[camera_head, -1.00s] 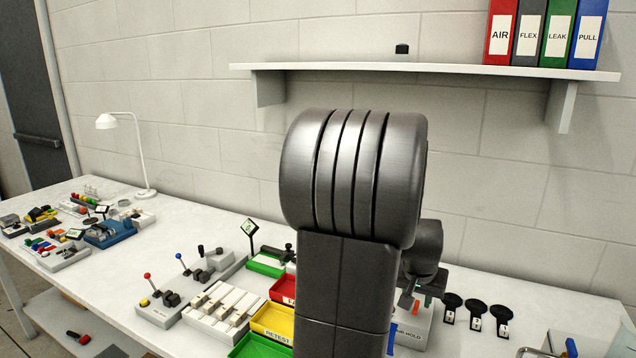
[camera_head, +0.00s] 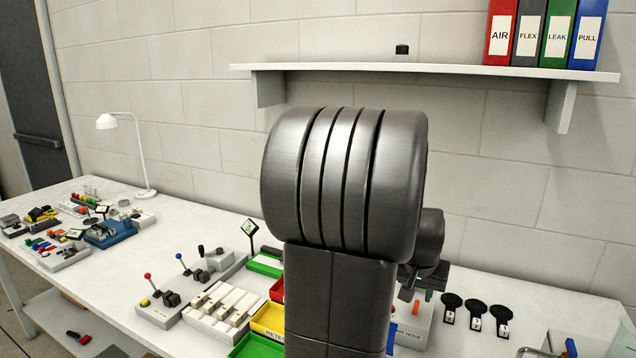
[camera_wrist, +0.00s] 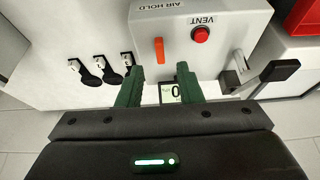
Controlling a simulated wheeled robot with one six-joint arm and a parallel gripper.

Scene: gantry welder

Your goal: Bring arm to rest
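My arm fills the middle of the head view as a large dark grey ribbed link, with another dark link behind it to the right. In the wrist view my gripper (camera_wrist: 160,76) shows two green fingers standing apart, with nothing held between them. Below and beyond the fingers is a light grey AIR HOLD box (camera_wrist: 200,60) with a red VENT button (camera_wrist: 200,34), an orange lever (camera_wrist: 159,50) and a small display reading 0 (camera_wrist: 170,93). In the head view the AIR HOLD box (camera_head: 411,333) is partly hidden by my arm.
Several black round-headed pieces (camera_head: 475,309) stand right of the box. Red, yellow and green trays (camera_head: 268,318) and a lever unit (camera_head: 160,309) lie left of my arm on the white bench (camera_head: 545,300). A wall shelf (camera_head: 430,69) with binders (camera_head: 558,34) hangs behind.

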